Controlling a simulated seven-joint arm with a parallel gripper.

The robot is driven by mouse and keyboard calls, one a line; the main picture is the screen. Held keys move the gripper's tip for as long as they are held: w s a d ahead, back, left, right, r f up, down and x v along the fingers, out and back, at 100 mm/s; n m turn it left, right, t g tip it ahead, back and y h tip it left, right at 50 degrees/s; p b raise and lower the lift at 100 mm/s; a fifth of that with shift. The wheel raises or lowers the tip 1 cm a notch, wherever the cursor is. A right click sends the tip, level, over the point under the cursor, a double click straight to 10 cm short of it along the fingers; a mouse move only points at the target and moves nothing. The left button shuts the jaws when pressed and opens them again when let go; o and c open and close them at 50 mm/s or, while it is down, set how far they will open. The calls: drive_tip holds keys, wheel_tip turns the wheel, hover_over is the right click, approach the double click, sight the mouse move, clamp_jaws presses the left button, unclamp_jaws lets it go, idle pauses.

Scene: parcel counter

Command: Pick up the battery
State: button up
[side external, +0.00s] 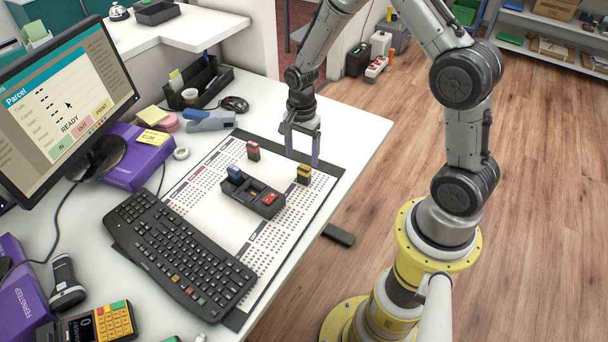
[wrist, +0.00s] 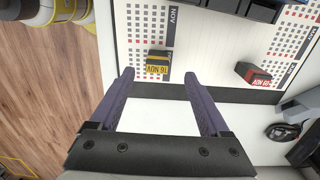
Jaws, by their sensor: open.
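My gripper (side external: 302,158) is open and empty over the far right edge of the desk mat. In the wrist view its two purple fingers (wrist: 157,76) are spread wide. A small black block with a yellow label reading "16 NOV" (wrist: 158,65) lies just ahead, between the fingertips in the picture but not gripped. It also shows in the side view (side external: 304,174). A red-labelled black block (wrist: 254,75) lies to the right in the wrist view and also shows in the side view (side external: 253,150).
A black tray (side external: 262,210) on the calendar mat (side external: 210,183) holds a red piece, with a blue-topped block (side external: 235,173) at its left end. A keyboard (side external: 180,250), monitor, purple boxes, stapler (side external: 212,121) and mouse (side external: 235,104) surround it. The desk's right corner is clear.

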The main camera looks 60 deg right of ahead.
sight(304, 168)
drive_tip(key=shift+s+d+f, duration=0.1)
drive_tip(key=shift+f, duration=1.65)
drive_tip(key=shift+s+d+f, duration=0.1)
drive_tip(key=shift+f, duration=1.65)
clamp_jaws()
